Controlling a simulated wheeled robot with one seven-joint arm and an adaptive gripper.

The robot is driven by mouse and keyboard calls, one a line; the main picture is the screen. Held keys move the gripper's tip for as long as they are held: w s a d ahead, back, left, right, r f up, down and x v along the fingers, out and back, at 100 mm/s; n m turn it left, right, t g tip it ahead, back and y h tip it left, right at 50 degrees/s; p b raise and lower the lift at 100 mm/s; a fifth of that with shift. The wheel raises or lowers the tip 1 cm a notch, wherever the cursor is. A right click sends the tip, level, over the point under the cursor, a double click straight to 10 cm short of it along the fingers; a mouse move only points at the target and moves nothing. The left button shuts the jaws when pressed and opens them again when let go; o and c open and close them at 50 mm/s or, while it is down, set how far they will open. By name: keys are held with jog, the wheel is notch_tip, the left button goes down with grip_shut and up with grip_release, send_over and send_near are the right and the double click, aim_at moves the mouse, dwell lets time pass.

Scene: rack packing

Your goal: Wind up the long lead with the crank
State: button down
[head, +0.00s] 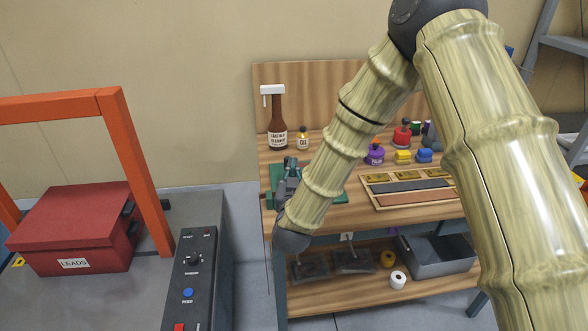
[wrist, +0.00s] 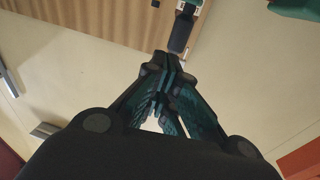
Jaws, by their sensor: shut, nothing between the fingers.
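My gripper (head: 291,165) is at the left end of the wooden workbench, in front of a green fixture (head: 275,200) that it partly hides. In the wrist view my gripper (wrist: 170,66) has its fingers together with nothing between them. Just beyond the fingertips is a dark handle-like piece (wrist: 180,33) on a pale metal part, which may be the crank; I cannot tell whether the fingers touch it. A red box labelled LEADS (head: 75,264) stands closed at the left.
The workbench (head: 350,212) holds a brown bottle (head: 277,115), small coloured containers and a tray of flat pieces (head: 410,201). Its lower shelf has a grey bin (head: 440,262) and rolls. An orange frame (head: 135,165) and a control panel (head: 190,285) stand left.

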jog(key=s+d+f+n+g+y, duration=0.2)
jog(key=s+d+n+g+y, duration=0.2)
jog(key=s+d+n+y, duration=0.45)
jog(key=w+a+p, duration=0.1)
jog(key=w+a, duration=0.1)
jog(key=w, duration=0.2)
jog(key=w+a+y+p, duration=0.1)
jog(key=w+a+p, duration=0.1)
jog(key=w+a, duration=0.1)
jog(key=w+a+m+y+p, duration=0.1)
jog(key=w+a, duration=0.1)
jog(key=w, duration=0.3)
jog(key=shift+w+a+p, duration=0.25)
jog(key=shift+w+p, duration=0.05)
jog(key=shift+w, duration=0.1)
jog(key=shift+m, duration=0.25)
jog(key=shift+w+a+t+h+b, duration=0.15)
jog(key=shift+t+h+b, duration=0.15)
jog(key=shift+t+h, duration=0.15)
